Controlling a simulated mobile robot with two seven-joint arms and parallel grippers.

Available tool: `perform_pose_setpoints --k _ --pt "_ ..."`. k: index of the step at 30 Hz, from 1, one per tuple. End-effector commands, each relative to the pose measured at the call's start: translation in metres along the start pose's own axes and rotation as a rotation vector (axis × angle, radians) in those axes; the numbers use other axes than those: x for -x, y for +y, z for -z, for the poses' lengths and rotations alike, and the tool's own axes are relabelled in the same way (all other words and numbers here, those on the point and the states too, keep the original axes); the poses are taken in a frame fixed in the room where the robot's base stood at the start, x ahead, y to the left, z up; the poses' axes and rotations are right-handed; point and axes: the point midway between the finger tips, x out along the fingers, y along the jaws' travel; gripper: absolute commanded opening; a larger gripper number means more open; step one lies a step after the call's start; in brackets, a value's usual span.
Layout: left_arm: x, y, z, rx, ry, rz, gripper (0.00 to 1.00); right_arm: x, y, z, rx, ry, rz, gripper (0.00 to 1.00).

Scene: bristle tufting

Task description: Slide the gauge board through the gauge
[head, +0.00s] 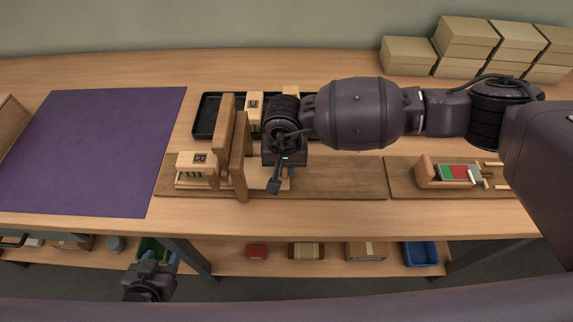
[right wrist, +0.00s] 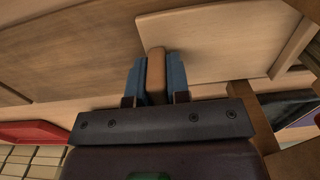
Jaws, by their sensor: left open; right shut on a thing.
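The gauge (head: 240,160) is a pair of tall wooden uprights on a brown base board. A light wooden piece with a dark mark (head: 196,162), probably part of the gauge board, shows on the left of the uprights, with dark slots below it. My right gripper (head: 275,182) is low, just right of the uprights. In the right wrist view its blue-padded fingers are shut on a brown wooden handle (right wrist: 156,75) beside a pale flat board (right wrist: 215,40). My arm hides how these parts join. My left gripper (head: 155,266) is open and empty, in front of the table.
A black tray (head: 207,118) with similar marked blocks stands behind the gauge. A purple mat (head: 95,150) lies left. A second brown board (head: 400,185) with a red and green item (head: 455,173) lies right. Cardboard boxes (head: 465,38) stand at the back right.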

Motion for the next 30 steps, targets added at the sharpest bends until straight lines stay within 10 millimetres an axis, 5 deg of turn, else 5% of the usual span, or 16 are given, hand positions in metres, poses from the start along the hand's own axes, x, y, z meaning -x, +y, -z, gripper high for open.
perform_pose_setpoints --k 1,2,6,17,30 --pt "0.0 0.0 0.0 0.0 -0.001 0.0 0.51 0.001 0.0 0.001 0.0 0.001 0.001 0.0" --pt "0.0 0.0 -0.001 0.0 -0.002 0.0 0.51 0.001 0.0 0.001 0.0 0.001 0.001 0.21" --pt "0.0 0.0 -0.001 0.0 -0.003 0.0 0.51 0.001 0.0 0.001 0.0 0.001 0.001 0.43" --pt "0.0 0.0 -0.001 0.0 -0.003 0.0 0.51 0.005 0.0 0.001 0.0 0.002 0.001 0.43" --pt "0.003 -0.001 0.001 0.0 -0.003 0.002 0.51 0.077 0.0 0.001 0.001 0.004 0.001 0.43"
